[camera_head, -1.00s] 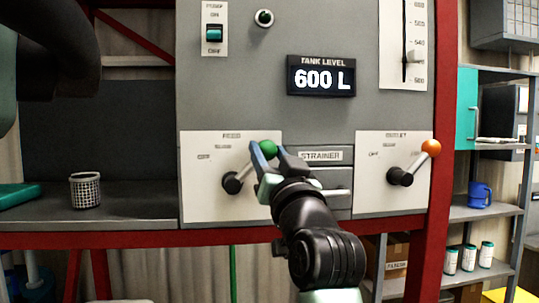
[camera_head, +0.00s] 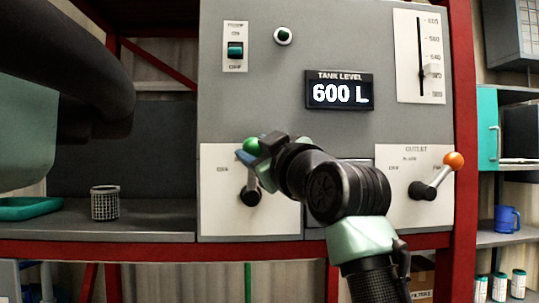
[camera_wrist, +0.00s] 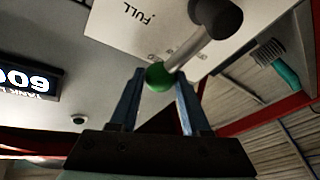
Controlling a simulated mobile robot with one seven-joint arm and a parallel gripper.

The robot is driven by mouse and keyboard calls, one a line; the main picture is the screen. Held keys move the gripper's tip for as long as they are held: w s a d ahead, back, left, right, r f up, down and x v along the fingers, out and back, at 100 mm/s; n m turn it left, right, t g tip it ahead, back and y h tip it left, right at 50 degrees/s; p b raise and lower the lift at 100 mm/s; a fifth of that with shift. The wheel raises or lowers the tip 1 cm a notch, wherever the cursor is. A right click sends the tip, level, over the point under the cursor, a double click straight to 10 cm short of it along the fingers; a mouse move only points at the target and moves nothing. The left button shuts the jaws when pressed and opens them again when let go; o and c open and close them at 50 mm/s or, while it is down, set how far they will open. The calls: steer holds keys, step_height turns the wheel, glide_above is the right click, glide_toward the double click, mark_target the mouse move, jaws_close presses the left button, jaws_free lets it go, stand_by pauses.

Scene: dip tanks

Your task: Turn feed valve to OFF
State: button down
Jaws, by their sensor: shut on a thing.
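The feed valve's plate (camera_head: 225,205) is on the left of the grey panel in the head view. Its lever turns on a black hub (camera_head: 251,196) and ends in a green ball knob (camera_head: 251,145). The lever stands nearly upright, with the knob above the hub. My gripper (camera_head: 250,157) is shut on the green knob. In the wrist view the knob (camera_wrist: 160,77) sits between the two blue fingers (camera_wrist: 158,100). My gripper and wrist hide part of the plate, including its title. A label "FULL" (camera_wrist: 138,13) shows in the wrist view.
The outlet valve with an orange knob (camera_head: 453,161) is to the right, close to my arm. The tank level display (camera_head: 339,91) reads 600 L. A pump switch (camera_head: 235,50) is above. A mesh basket (camera_head: 105,203) stands on the left shelf.

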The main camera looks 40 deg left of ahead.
steer(key=s+n, duration=0.1)
steer(key=a+n+g+h, duration=0.1)
steer(key=n, duration=0.1)
steer(key=shift+s+a+r+p, duration=0.1)
steer(key=shift+s+a+p, duration=0.15)
steer(key=shift+s+p, duration=0.15)
steer(key=n, duration=0.1)
steer(key=s+a+n, duration=0.1)
steer(key=n, duration=0.1)
steer(key=shift+s+a+f+g+h+p, duration=0.1)
steer(key=shift+s+f+g+h+p, duration=0.05)
steer(key=shift+f+g+h+p, duration=0.2)
steer(key=shift+s+a+f+n+h+p, duration=0.4)
steer(key=shift+s+n+h, duration=0.1)
steer(key=shift+n, duration=0.4)
steer(key=shift+s+a+f+n+h, duration=0.35)
steer(key=shift+s+f+n, duration=0.05)
steer(key=shift+n, duration=0.4)
steer(key=shift+f, duration=0.1)
steer(key=shift+c, duration=1.9)
jaws_free()
